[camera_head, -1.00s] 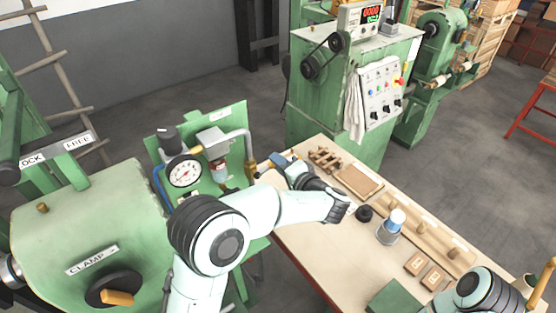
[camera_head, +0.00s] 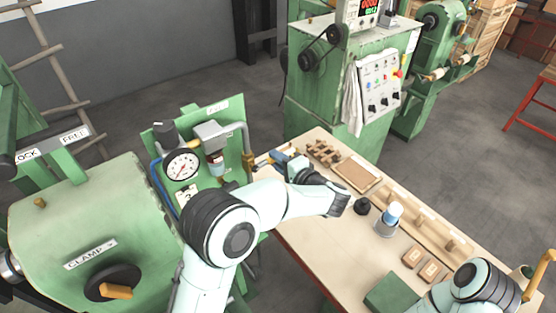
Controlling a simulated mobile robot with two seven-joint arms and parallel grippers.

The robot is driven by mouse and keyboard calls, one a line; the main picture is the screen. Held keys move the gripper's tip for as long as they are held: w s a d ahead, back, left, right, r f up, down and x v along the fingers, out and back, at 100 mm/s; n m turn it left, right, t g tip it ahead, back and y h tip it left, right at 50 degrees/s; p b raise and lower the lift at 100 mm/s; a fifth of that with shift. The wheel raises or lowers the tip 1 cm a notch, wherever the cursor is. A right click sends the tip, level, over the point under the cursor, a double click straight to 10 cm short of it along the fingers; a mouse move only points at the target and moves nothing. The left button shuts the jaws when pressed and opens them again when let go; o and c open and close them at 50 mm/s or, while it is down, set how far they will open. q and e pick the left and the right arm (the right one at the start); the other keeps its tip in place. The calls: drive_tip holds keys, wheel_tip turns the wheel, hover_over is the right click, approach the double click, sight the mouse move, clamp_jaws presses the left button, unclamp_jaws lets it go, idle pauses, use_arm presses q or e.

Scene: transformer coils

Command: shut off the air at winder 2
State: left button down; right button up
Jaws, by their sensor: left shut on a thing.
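The green air panel (camera_head: 229,112) stands left of the bench with a round white-faced gauge (camera_head: 182,166), a black knob (camera_head: 166,134) and a grey pipe (camera_head: 246,134) down to a brass valve (camera_head: 248,170). My left gripper (camera_head: 268,160) is just right of the brass valve, at the bench's far left corner. It is shut on what looks like the valve's handle, which is mostly hidden by the fingers. A blue part (camera_head: 285,150) shows beside the fingers. My right arm shows at the lower right; its gripper is out of view.
The bench (camera_head: 310,245) holds wooden pieces (camera_head: 324,152), a tray (camera_head: 356,175), a white-and-blue pot (camera_head: 392,214) and a peg rail. A green machine marked CLAMP (camera_head: 90,215) stands left. A control cabinet (camera_head: 318,100) stands behind the bench.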

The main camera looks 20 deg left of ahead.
use_arm(q)
drive_tip(key=c, duration=1)
unclamp_jaws()
drive_tip(key=v, duration=1.3)
drive_tip(key=shift+s+d+b, duration=0.15)
drive_tip(key=shift+d+b, duration=0.05)
drive_tip(key=shift+b, duration=0.2)
drive_tip(key=shift+f, duration=0.1)
